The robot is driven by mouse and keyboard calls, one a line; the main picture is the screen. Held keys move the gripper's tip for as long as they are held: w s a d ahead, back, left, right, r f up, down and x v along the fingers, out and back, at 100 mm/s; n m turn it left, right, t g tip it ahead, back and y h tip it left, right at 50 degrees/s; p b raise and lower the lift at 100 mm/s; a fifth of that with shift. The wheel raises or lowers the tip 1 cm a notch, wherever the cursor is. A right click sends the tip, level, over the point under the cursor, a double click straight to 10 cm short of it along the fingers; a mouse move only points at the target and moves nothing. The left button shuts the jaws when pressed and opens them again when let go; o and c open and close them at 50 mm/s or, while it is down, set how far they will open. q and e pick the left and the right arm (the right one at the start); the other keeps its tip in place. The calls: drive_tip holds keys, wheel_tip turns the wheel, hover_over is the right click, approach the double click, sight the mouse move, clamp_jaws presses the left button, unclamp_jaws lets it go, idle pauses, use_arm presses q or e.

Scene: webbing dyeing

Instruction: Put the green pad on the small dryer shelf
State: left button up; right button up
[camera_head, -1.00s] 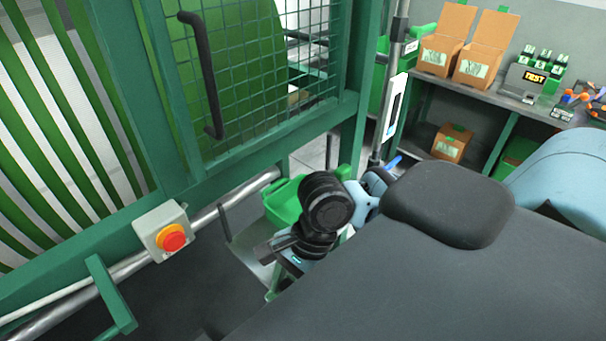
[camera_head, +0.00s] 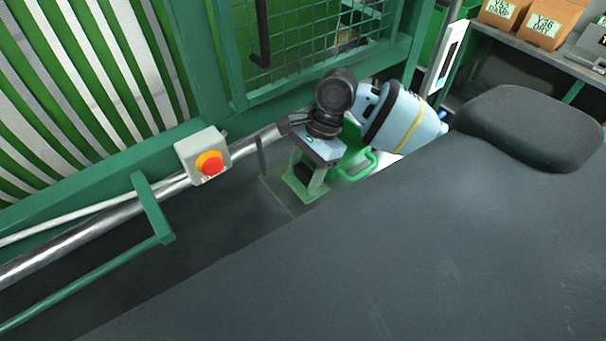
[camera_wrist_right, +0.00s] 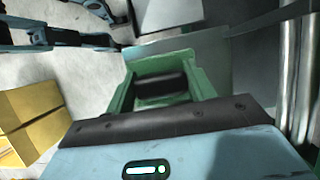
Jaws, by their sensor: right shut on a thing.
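My right gripper (camera_head: 312,165) points down beside the dryer frame, shut on the green pad (camera_head: 308,195). I cannot tell whether pad and shelf touch. My left gripper is not in view.
A green basket with a handle (camera_head: 368,165) stands just right of the gripper. A red stop button (camera_head: 209,163) and a metal rail (camera_head: 60,255) run along the dryer front, left of it. A cardboard box (camera_wrist_right: 30,125) is on the floor in the wrist view.

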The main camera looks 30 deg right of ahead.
sight(303, 177)
drive_tip(key=shift+w+d, duration=0.3)
drive_tip(key=shift+w, duration=0.45)
drive_tip(key=shift+f, duration=1.8)
drive_tip(key=shift+f, duration=0.2)
drive_tip(key=o, duration=1)
drive_tip(key=shift+o, duration=0.2)
drive_tip(key=shift+r, duration=0.15)
drive_tip(key=v, duration=1.2)
drive_tip(key=shift+a+r, duration=0.1)
